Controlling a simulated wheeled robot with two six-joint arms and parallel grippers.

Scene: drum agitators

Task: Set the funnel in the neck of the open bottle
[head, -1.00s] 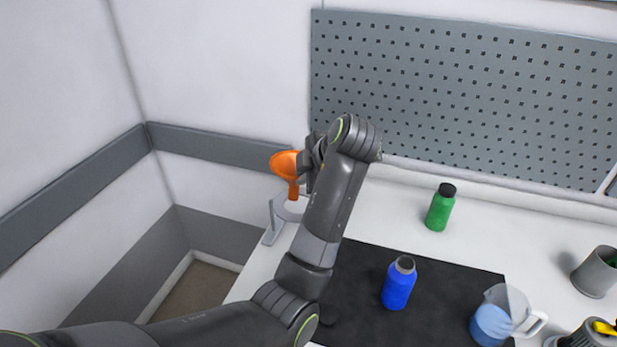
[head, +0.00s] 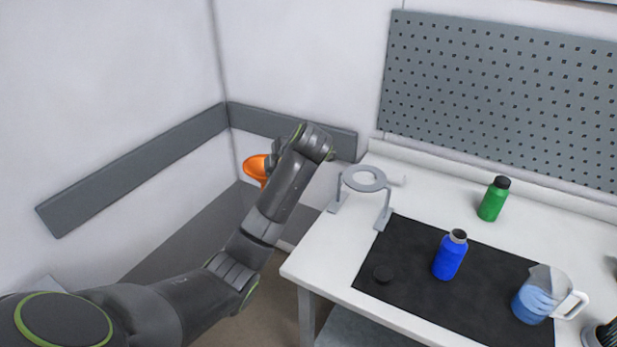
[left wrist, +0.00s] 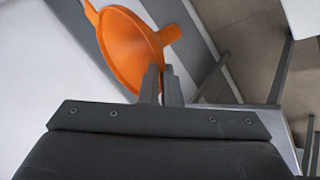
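An orange funnel (head: 256,169) is held by my left gripper (head: 276,160), to the left of the table and off its edge. In the left wrist view the funnel (left wrist: 130,48) is beside the nearly closed fingertips (left wrist: 161,84), which grip it at its edge. The open blue bottle (head: 450,256) stands upright on the black mat (head: 410,262), its neck uncovered. A black cap (head: 383,273) lies on the mat to its left.
An empty grey ring stand (head: 364,180) is at the table's left end. A green bottle with a black cap (head: 493,200) stands at the back. A jug of blue liquid (head: 540,296) stands right of the blue bottle. A perforated board (head: 500,100) rises behind the table.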

